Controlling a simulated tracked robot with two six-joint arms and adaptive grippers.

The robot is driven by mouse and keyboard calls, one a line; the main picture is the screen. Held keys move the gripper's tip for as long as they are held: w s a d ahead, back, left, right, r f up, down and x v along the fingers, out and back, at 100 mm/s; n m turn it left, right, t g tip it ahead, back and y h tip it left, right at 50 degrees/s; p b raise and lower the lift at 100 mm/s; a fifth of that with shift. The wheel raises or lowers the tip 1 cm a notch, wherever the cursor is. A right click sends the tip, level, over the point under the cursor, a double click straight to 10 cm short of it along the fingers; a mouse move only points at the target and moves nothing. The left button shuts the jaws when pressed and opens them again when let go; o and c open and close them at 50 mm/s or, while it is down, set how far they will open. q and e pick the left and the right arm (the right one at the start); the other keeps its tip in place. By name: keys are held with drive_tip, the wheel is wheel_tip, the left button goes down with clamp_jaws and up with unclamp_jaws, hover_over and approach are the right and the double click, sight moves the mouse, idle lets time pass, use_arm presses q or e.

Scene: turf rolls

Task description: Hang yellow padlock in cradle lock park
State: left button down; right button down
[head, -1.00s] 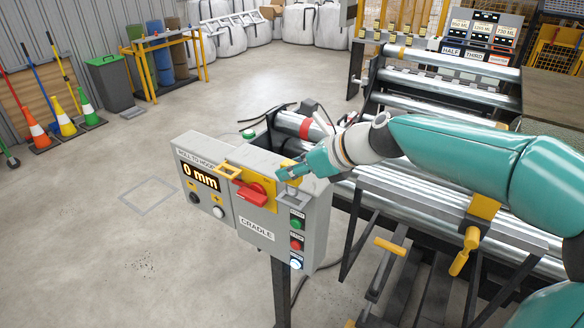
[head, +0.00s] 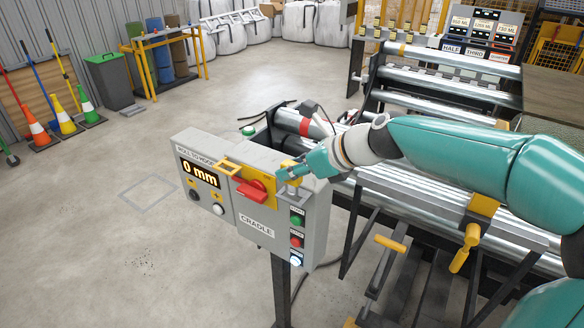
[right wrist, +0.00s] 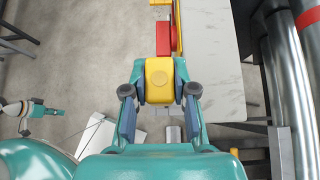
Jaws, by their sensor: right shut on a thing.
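My right gripper (head: 287,173) is at the top right of the grey CRADLE control box (head: 240,211). In the right wrist view it (right wrist: 160,97) is shut on the yellow padlock (right wrist: 160,78), which sits between the two fingertips. The padlock is mostly hidden by the gripper in the head view. A red switch handle (head: 251,191) on a yellow plate is just left of the gripper. I cannot tell which fitting is the lock park, or whether the padlock touches it. A small teal and white arm end, apparently my left gripper (right wrist: 48,111), shows in the right wrist view; its jaw state is unclear.
A yellow open bracket (head: 228,169) sticks out beside the 0 mm display (head: 200,174). Several buttons (head: 296,241) are below the gripper. Metal rollers (head: 420,185) and a frame lie to the right. The floor at left is clear around the box.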

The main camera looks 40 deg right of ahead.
sight(300, 182)
drive_tip(key=shift+f+b, duration=1.45)
drive_tip(key=shift+f, duration=0.55)
drive_tip(key=c, duration=0.8)
unclamp_jaws()
drive_tip(key=shift+c, duration=0.2)
drive_tip(key=v, duration=1.2)
drive_tip(key=shift+a, duration=0.1)
